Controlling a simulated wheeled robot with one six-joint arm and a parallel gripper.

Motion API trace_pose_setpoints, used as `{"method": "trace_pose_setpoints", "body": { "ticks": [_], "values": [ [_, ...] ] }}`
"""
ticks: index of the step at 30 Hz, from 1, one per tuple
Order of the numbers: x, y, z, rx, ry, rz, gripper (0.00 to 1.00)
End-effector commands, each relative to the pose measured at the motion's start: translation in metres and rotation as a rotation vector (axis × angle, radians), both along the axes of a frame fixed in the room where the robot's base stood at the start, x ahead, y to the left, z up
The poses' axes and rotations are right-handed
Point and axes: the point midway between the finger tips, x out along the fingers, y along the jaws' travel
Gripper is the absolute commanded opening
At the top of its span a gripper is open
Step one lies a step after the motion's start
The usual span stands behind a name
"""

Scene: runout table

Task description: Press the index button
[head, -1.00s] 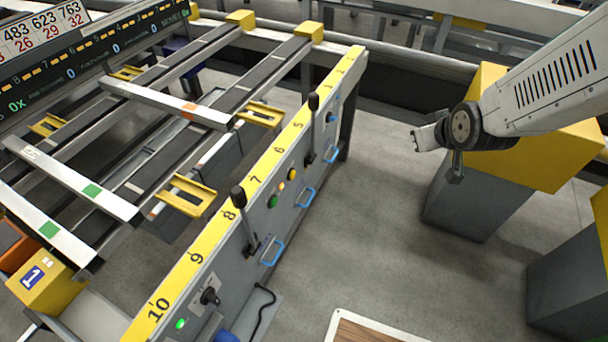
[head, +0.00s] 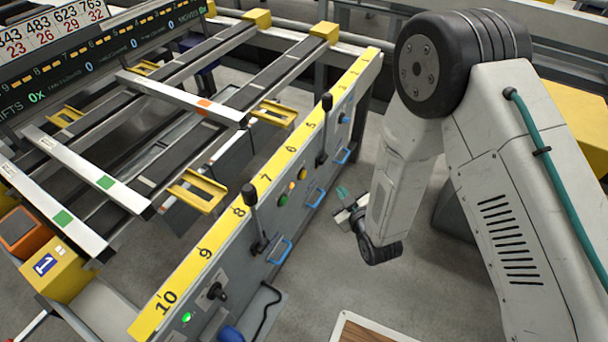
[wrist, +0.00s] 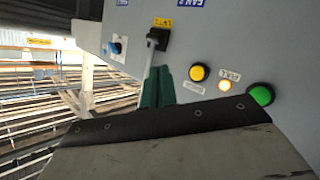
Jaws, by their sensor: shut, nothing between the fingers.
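A grey control panel (head: 262,222) carries a green button (head: 283,199) and a yellow button (head: 303,173), with a small lit amber lamp between them. The wrist view also shows the yellow button (wrist: 199,73), the lit lamp (wrist: 225,86) and the green button (wrist: 261,95). I cannot read which button is the index button. My gripper (head: 343,192) is shut and empty, its teal fingertips to the right of the panel face in the head view. In the wrist view the fingertips (wrist: 158,90) show left of the yellow button, below a lever. I cannot tell their distance from the panel.
Two black-knobbed levers (head: 252,205) (head: 326,115) and blue handles (head: 280,252) stick out from the panel. A yellow numbered strip (head: 237,212) runs along its top. The runout table's rails and crossbars lie to the left. Grey floor (head: 325,265) is open in front.

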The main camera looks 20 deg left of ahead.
Motion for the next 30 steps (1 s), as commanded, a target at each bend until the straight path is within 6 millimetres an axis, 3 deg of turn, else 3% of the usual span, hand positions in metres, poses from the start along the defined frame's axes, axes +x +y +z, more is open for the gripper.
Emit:
{"method": "trace_pose_setpoints", "body": {
  "ticks": [8, 21, 30],
  "values": [
    [0.001, 0.005, 0.0, 0.0, 0.001, 0.001, 0.0],
    [0.005, 0.062, 0.001, 0.001, 0.001, 0.001, 0.0],
    [0.007, 0.085, 0.001, 0.0, 0.001, -0.001, 0.0]
  ]
}}
